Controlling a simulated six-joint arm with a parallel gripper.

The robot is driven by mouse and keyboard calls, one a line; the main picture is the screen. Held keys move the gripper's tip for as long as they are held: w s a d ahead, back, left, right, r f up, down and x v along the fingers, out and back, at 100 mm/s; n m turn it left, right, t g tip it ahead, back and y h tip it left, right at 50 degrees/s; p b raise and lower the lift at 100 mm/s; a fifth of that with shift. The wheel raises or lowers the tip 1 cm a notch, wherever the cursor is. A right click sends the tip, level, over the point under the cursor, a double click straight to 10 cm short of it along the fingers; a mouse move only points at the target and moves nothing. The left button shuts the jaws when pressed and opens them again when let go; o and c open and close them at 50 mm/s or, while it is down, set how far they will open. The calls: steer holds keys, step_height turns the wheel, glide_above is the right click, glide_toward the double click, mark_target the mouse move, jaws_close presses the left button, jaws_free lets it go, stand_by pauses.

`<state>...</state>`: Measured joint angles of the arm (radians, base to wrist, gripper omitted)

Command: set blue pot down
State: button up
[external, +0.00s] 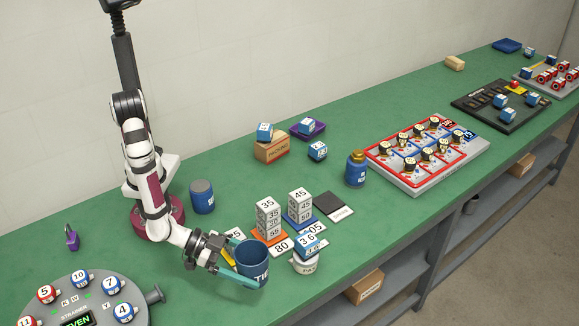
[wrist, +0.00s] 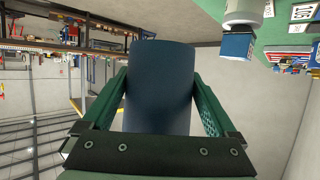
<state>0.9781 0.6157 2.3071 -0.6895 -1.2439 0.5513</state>
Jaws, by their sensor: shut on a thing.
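The blue pot (external: 252,263) is an open-topped dark blue cup with white letters on its side, partly readable as "TI". My gripper (external: 243,270) is shut on it, with one teal finger on either side. The pot looks upright near the front edge of the green bench (external: 176,276). I cannot tell whether its base touches the bench. In the wrist view the pot (wrist: 160,90) fills the middle between the two green fingers (wrist: 160,105), and the picture appears upside down.
Stacks of numbered blocks (external: 269,218) stand close behind the pot. A white round pot with a blue-and-white block (external: 308,246) on it is just right. A grey round plate with numbered knobs (external: 78,305) lies at left.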

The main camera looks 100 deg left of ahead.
steer(key=s+d+f, duration=0.1)
steer(key=s, duration=0.7)
steer(key=w+a+f, duration=0.2)
steer(key=w, duration=0.1)
steer(key=w+a+f, duration=0.4)
steer(key=w+f, duration=0.1)
steer(key=shift+w, duration=0.35)
step_height(320, 180, down, 4)
steer(key=shift+w+a, duration=0.1)
steer(key=shift+w, duration=0.05)
steer(key=shift+f, duration=0.1)
steer(key=o, duration=1.4)
